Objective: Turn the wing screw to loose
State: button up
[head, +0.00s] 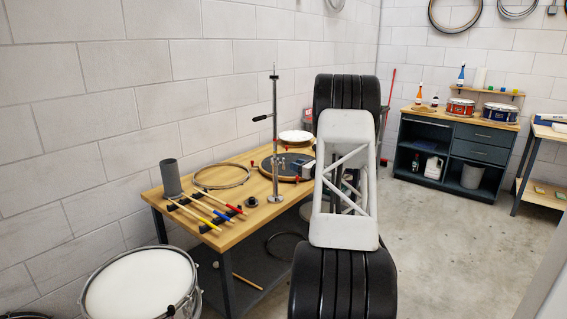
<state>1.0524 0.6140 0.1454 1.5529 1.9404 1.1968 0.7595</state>
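A chrome stand (275,155) rises upright from the bench, on a round base. A dark lever (262,117) sticks out to the left from its upper part; I cannot tell whether this is the wing screw. No wing shape is clear at this size, and its setting cannot be read. My arm, with black ribbed joints and a white truss link, stands in front of the bench's right end. I cannot make out my gripper; the arm probably hides it.
On the wooden bench (236,232) lie a hoop (221,176), several sticks, a grey cylinder (171,178), a dark round pad (268,166) and a white-topped drum (295,137). A large drum (140,285) stands at front left. A cabinet (452,155) stands at the back right, with open floor before it.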

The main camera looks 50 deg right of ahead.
aim_at(284, 161)
jog(key=shift+w, duration=0.15)
jog(key=shift+w, duration=3.75)
jog(key=shift+c, duration=0.3)
grip_shut()
